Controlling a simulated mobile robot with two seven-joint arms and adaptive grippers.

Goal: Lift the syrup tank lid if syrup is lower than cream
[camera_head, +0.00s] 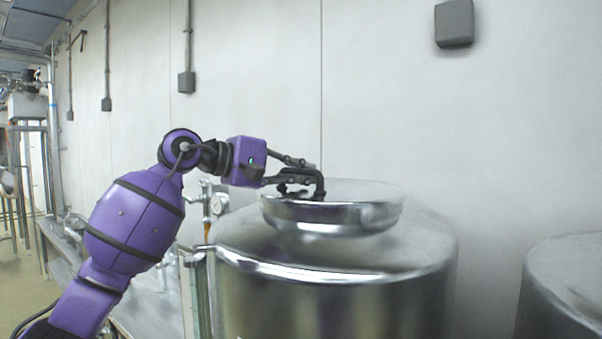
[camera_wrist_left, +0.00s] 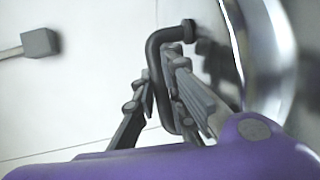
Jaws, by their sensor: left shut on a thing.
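A shiny round metal lid (camera_head: 335,214) with a black bent handle (camera_head: 318,188) is at the top of the nearer metal tank (camera_head: 335,300). My left gripper (camera_head: 306,182) is shut on the handle, above the left part of the lid. The lid looks about level; its lower edge is blurred, so I cannot tell whether it is clear of the tank top. In the left wrist view the fingers (camera_wrist_left: 165,92) close around the black handle (camera_wrist_left: 158,62), beside the lid's curved rim (camera_wrist_left: 262,60). No label shows which tank holds syrup or cream, and no liquid level is readable.
A second metal tank (camera_head: 572,280) stands at the right edge. A small dial gauge (camera_head: 218,205) and piping stand left of the nearer tank, behind my arm. A pale wall (camera_head: 400,90) rises behind; the space above the lid is clear.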

